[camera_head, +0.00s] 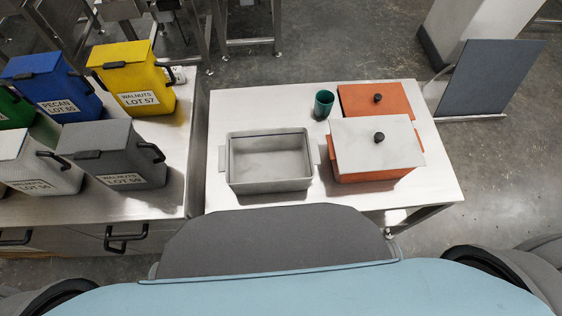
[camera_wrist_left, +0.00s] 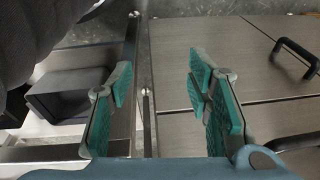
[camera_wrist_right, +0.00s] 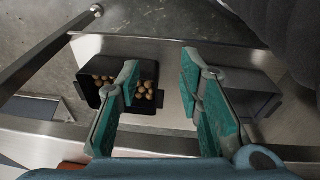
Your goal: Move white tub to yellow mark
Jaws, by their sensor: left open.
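A white tub (camera_head: 42,163) with a black handle and a lot label stands on the metal counter at the left of the head view, its left part cut off by the picture edge. I see no yellow mark in these frames. My left gripper (camera_wrist_left: 160,75) is open and empty in its wrist view, over a gap beside metal cabinet fronts. My right gripper (camera_wrist_right: 160,75) is open and empty in its wrist view, above a metal surface near a dark bin of brown nuts (camera_wrist_right: 145,98). Neither gripper shows in the head view.
Grey (camera_head: 112,152), yellow (camera_head: 135,80), blue (camera_head: 52,88) and green (camera_head: 12,108) tubs crowd the counter (camera_head: 183,150). The right table (camera_head: 240,112) holds a grey open tray (camera_head: 232,165), a green cup (camera_head: 323,104) and orange boxes (camera_head: 365,172). A dark panel (camera_head: 490,78) stands behind.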

